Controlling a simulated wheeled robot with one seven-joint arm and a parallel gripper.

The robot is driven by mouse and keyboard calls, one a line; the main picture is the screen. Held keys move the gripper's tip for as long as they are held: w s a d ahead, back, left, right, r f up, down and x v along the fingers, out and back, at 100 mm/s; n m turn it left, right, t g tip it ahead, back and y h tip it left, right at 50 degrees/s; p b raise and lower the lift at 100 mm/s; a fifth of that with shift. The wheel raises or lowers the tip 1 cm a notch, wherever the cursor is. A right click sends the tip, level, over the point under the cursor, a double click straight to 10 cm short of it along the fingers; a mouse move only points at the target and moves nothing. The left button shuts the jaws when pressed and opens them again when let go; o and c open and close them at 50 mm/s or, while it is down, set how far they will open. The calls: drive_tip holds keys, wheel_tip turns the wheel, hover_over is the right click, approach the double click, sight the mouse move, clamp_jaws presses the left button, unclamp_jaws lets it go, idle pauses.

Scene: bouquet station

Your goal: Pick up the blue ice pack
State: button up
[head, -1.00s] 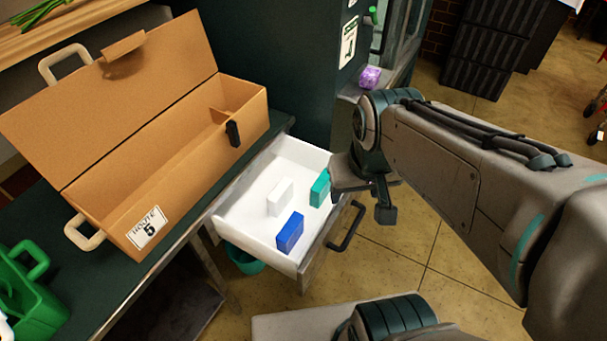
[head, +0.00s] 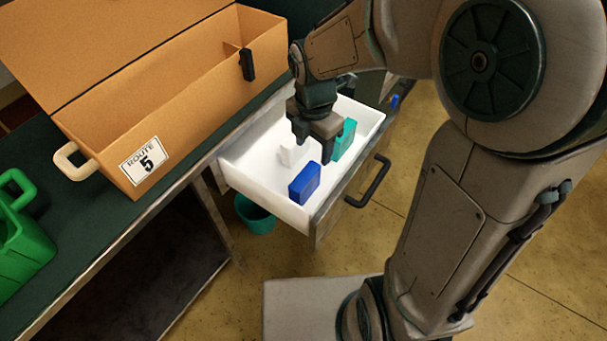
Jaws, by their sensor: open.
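The blue ice pack (head: 305,183) stands on edge in the open white drawer (head: 247,172), near the drawer's front left part. My gripper (head: 318,158) points down over the drawer, just behind the blue pack in the picture. Its jaws are open, and I see nothing between them. Whether a fingertip touches the blue pack cannot be told. A white pack (head: 291,153) stands behind and is partly hidden by the gripper. A teal pack (head: 344,139) stands to the right of the gripper.
An open tan box (head: 190,110) labelled Route 5 stands on the dark counter (head: 95,215) left of the drawer. A green container (head: 25,235) is at the far left. The drawer has a black handle (head: 371,186). A teal bin (head: 255,213) is on the floor below.

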sight(305, 175)
drive_tip(key=f, duration=0.3)
drive_tip(key=f+n+b, duration=0.1)
drive_tip(key=f, duration=0.2)
drive_tip(key=a+f+n+b, duration=0.1)
drive_tip(key=f, duration=0.3)
drive_tip(key=shift+w+a+f, duration=0.1)
drive_tip(key=shift+w, duration=0.25)
drive_tip(key=shift+w+a+f+b, duration=0.15)
drive_tip(key=shift+f+b, duration=0.15)
drive_tip(key=shift+f, duration=0.6)
drive_tip(key=shift+w+d+f+b, duration=0.1)
drive_tip(key=shift+f+b, duration=0.25)
drive_tip(key=shift+f, duration=0.55)
drive_tip(key=shift+w+a+f+b, duration=0.15)
drive_tip(key=shift+f+b, duration=0.15)
drive_tip(key=shift+f, duration=0.6)
drive_tip(key=shift+r, duration=0.1)
drive_tip(key=c, duration=1.3)
drive_tip(key=shift+o, duration=0.2)
